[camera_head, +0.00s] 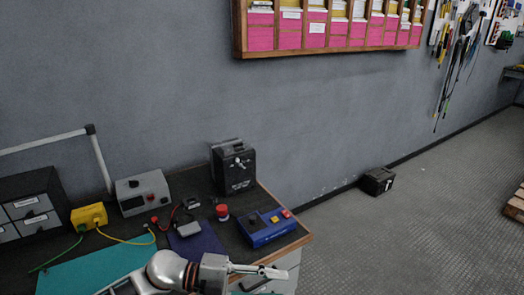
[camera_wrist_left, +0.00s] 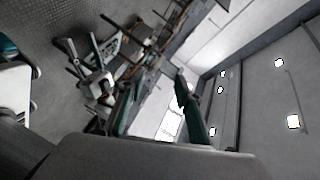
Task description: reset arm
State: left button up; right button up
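One arm of mine reaches in low at the bottom of the head view from the lower left, so I take it as my left arm. Its gripper (camera_head: 272,271) points right, in front of the workbench's front right corner. Its slim fingers are seen nearly edge-on, so I cannot tell whether they are open or shut. I see nothing held in it. The left wrist view is tilted and shows the room, chairs (camera_wrist_left: 97,82) and ceiling lights (camera_wrist_left: 293,121). A large blurred grey surface fills its bottom. My right gripper is in neither view.
The workbench (camera_head: 283,240) carries a black capacitor-like box (camera_head: 234,168), a grey box (camera_head: 142,193), a red button (camera_head: 222,212), a blue control box (camera_head: 266,228), a yellow box (camera_head: 90,217) and a teal mat (camera_head: 95,271). A small black case (camera_head: 377,181) stands by the wall.

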pick_arm(q)
jog(key=w+a+f+n+t+y, duration=0.1)
jog(key=a+f+n+t+y, duration=0.3)
jog(key=n+t, duration=0.5)
jog(key=w+a+f+n+t+y, duration=0.1)
jog(key=a+f+n+t+y, duration=0.2)
jog(key=a+n+t, duration=0.65)
jog(key=s+a+f+n+g+y, duration=0.3)
jog(key=f+n, duration=0.3)
jog(key=f, duration=0.2)
jog(key=shift+s+a+g+y, duration=0.3)
jog(key=shift+s+g+y, duration=0.2)
jog(key=shift+s+g, duration=0.25)
jog(key=s+a+f+n+g, duration=0.1)
jog(key=s+a+f, duration=0.1)
jog(key=s, duration=0.1)
jog(key=s+a+f+g+y, duration=0.1)
jog(key=s+f, duration=0.2)
jog(key=s+a+f+n+g+y, duration=0.1)
jog(key=s+a+f, duration=0.1)
jog(key=s+f, duration=0.1)
jog(key=shift+a+f+n, duration=0.2)
jog(key=shift+a+n, duration=0.1)
jog(key=shift+n, duration=0.05)
jog(key=shift+c, duration=0.3)
